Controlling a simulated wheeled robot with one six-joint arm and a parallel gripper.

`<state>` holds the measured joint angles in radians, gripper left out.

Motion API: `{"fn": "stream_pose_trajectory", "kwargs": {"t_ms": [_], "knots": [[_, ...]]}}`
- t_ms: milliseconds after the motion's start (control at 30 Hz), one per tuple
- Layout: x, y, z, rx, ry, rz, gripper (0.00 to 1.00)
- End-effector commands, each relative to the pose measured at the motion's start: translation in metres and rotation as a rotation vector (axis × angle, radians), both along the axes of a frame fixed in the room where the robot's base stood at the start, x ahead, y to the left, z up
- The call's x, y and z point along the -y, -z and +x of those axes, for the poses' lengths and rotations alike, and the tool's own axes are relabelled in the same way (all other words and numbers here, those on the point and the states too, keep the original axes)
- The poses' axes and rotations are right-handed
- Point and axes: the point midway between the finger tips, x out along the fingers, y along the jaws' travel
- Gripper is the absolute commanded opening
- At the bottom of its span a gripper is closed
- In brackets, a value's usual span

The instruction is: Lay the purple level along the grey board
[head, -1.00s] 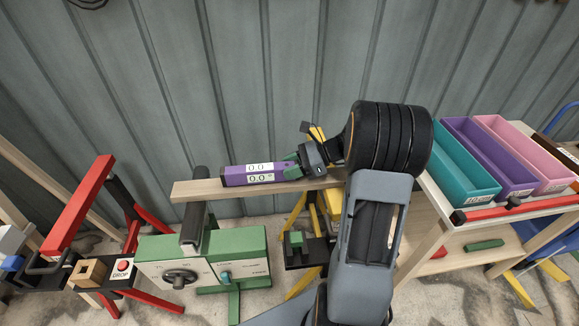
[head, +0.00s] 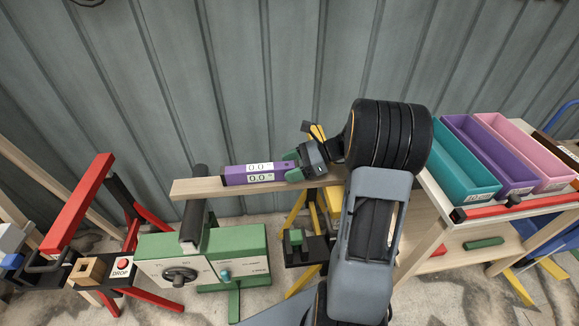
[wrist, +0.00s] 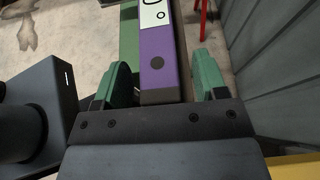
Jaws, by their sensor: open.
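The purple level (head: 255,180) has two white displays reading 0.0. It appears to lie lengthwise on a pale tan-grey board (head: 193,189), roughly in line with it. My gripper (head: 294,168), with green fingers, is at the level's right end. In the wrist view the level (wrist: 160,75) runs between the open fingers of my gripper (wrist: 162,62), with a visible gap on both sides. The board's right part is partly hidden behind my arm.
A green machine (head: 245,243) with knobs and a dark bar (head: 194,222) stands below the board. A red stand (head: 85,200) is at left. Teal (head: 465,160), purple (head: 492,155) and pink (head: 525,150) bins stand on a bench at right. A corrugated wall is close behind.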

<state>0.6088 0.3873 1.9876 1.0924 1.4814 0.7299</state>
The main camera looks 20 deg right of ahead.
Motion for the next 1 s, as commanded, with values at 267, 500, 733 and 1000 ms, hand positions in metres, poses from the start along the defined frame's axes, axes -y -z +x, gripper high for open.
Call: {"fn": "stream_pose_trajectory", "kwargs": {"t_ms": [267,500,733,1000], "knots": [[0.042,-0.019,-0.013,0.001,0.005,0.000,0.66],[0.083,-0.037,-0.026,0.001,0.004,0.000,0.66],[0.109,-0.048,-0.035,0.000,0.002,0.000,0.66],[0.118,-0.052,-0.038,-0.001,0.000,0.000,0.66]]}}
